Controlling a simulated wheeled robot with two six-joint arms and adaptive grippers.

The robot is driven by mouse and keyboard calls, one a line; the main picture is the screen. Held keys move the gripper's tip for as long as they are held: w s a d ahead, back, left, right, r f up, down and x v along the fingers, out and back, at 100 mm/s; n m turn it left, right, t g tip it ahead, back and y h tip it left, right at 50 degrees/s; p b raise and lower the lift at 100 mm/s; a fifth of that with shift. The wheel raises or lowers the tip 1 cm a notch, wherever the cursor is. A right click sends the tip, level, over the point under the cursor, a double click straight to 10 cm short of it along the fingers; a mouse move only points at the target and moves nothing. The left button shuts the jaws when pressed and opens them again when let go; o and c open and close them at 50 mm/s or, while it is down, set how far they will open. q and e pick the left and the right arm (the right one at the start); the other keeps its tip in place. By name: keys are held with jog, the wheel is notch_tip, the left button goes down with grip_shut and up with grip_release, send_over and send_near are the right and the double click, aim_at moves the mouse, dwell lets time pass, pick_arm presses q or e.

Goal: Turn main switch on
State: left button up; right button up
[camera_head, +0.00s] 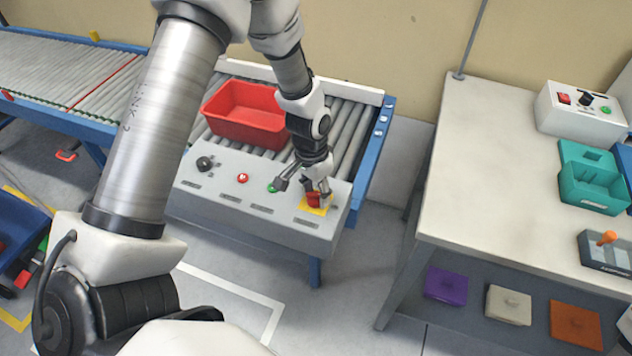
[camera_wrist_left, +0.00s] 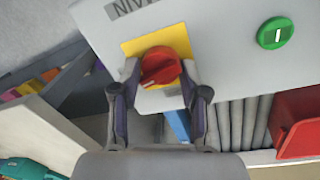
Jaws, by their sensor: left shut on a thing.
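The main switch is a red rotary knob (camera_head: 314,199) on a yellow plate (camera_head: 322,210) at the right end of the grey control panel (camera_head: 240,197). My left gripper (camera_head: 307,190) reaches down over the panel and is shut on the red knob. In the left wrist view the red knob (camera_wrist_left: 160,66) sits between the two fingertips, with the yellow plate (camera_wrist_left: 178,38) behind it. The knob's handle lies at a slant in that view. The fingers hide part of the knob in the head view. My right gripper is not in view.
A green button (camera_head: 273,188), a red button (camera_head: 243,178) and a black knob (camera_head: 204,163) sit left on the panel. A red bin (camera_head: 245,114) stands behind on the roller conveyor (camera_head: 352,125). A white table (camera_head: 480,160) with a control box (camera_head: 580,111) stands right.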

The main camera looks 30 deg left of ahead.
aim_at(313, 192)
pick_arm(q)
jog(key=shift+m, duration=1)
jog(key=o, duration=1.1)
notch_tip(313, 192, up, 12)
jog(key=a, duration=0.1)
jog(key=shift+w, duration=0.3)
jog(key=shift+a+f, duration=0.1)
